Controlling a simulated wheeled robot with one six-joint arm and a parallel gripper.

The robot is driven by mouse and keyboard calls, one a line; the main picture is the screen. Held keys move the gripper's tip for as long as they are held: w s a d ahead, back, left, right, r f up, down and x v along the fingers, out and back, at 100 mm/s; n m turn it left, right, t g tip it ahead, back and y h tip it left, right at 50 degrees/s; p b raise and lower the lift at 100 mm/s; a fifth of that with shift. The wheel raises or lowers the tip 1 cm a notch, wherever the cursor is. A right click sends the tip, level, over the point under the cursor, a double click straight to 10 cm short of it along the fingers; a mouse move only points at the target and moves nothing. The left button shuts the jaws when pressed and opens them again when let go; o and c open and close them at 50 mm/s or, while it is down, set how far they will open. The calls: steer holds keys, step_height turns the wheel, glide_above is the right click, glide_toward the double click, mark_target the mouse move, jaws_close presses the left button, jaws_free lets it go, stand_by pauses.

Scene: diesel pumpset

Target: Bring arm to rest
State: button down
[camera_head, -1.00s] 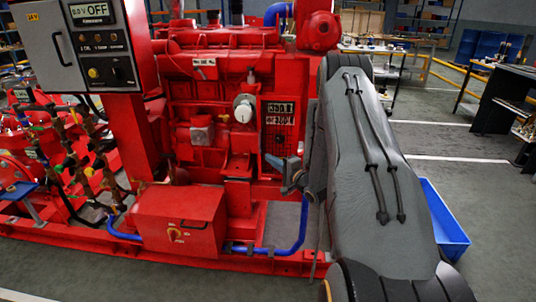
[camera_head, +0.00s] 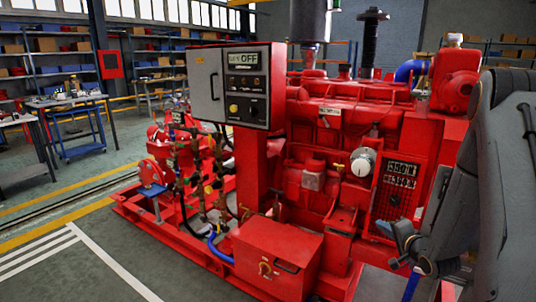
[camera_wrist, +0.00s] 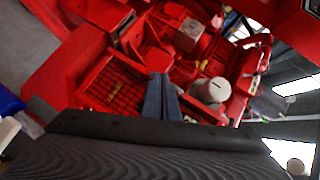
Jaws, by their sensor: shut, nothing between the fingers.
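My arm (camera_head: 490,200) fills the right edge of the head view, grey and close to the camera. My gripper (camera_head: 385,227) shows at its left side as small blue-grey fingers in front of the red engine. In the wrist view my gripper (camera_wrist: 162,80) points at the red machinery, its two fingers together and empty. The red diesel pumpset (camera_head: 335,150) stands behind and left of the arm. Its white round cap (camera_head: 363,162) also shows in the wrist view (camera_wrist: 212,90), right of the fingers. I cannot tell whether the fingers touch the engine.
A grey control panel (camera_head: 232,84) with an OFF display stands on the pumpset. A red box (camera_head: 265,258) sits low at its front. Work tables (camera_head: 70,105) and shelves stand at the far left. The floor (camera_head: 60,200) left of the pumpset frame is open.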

steer(key=s+a+r+n+g, duration=0.4)
steer(key=s+a, duration=0.3)
steer(key=s, duration=0.4)
steer(key=s+a+r+n+g+h+p, duration=0.1)
steer(key=s+a+r+n+g, duration=0.3)
steer(key=s+a, duration=0.4)
steer(key=s+a+r+n+g+p, duration=0.1)
steer(key=s+a+r+n+g, duration=0.3)
steer(key=s, duration=1.1)
steer(key=a+g, duration=0.2)
steer(key=a, duration=0.1)
steer(key=shift+s+a+r+n+g+h, duration=0.3)
steer(key=shift+s+r+n, duration=0.05)
steer(key=shift+r+n, duration=0.05)
